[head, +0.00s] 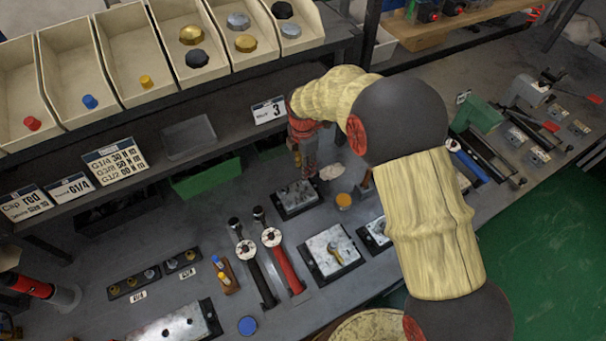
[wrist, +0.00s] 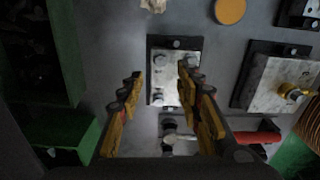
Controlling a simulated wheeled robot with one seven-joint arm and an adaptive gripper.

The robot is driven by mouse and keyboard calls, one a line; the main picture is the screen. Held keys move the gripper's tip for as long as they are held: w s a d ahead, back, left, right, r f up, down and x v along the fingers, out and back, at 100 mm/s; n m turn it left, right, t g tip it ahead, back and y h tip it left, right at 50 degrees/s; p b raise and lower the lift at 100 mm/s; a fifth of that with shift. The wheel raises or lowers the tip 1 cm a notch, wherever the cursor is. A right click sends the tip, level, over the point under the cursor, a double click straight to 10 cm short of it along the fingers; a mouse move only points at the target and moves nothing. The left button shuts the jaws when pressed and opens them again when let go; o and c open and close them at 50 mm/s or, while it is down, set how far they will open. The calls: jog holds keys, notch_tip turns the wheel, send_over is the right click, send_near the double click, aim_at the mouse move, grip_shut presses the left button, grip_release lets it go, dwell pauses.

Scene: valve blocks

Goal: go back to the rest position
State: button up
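My gripper (head: 308,165) hangs over the workbench in the head view, in front of the shelf. In the wrist view my gripper (wrist: 160,76) has its two yellow and black fingers spread apart, with nothing held between them. Below it lies a small metal valve block (wrist: 165,92) on a black base; this block also shows in the head view (head: 297,197). A second valve block (head: 322,262) with a brass fitting sits nearer the front; it shows at right in the wrist view (wrist: 268,88). My arm hides part of the bench at right.
Bins (head: 110,86) of coloured caps and plugs line the shelf above. Two wrenches (head: 282,258) with black and red handles lie on the bench. A green bin (head: 207,180) stands under the shelf. An orange disc (head: 344,201) lies near the valve blocks. Green floor (head: 545,225) is clear at right.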

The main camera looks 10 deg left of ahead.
jog(key=shift+r, duration=2.8)
jog(key=s+d+r+m+t+b, duration=0.1)
jog(key=s+d+r+m+t, duration=0.1)
jog(key=s+d+r+m, duration=0.8)
jog(key=s+d+r+m+t+b, duration=0.1)
jog(key=s+d+r+m+t, duration=0.2)
jog(key=s+d+r+m, duration=0.8)
jog(key=shift+s+d+r+m+t, duration=0.3)
jog(key=shift+s+d+m, duration=2.4)
jog(key=shift+s+d, duration=0.85)
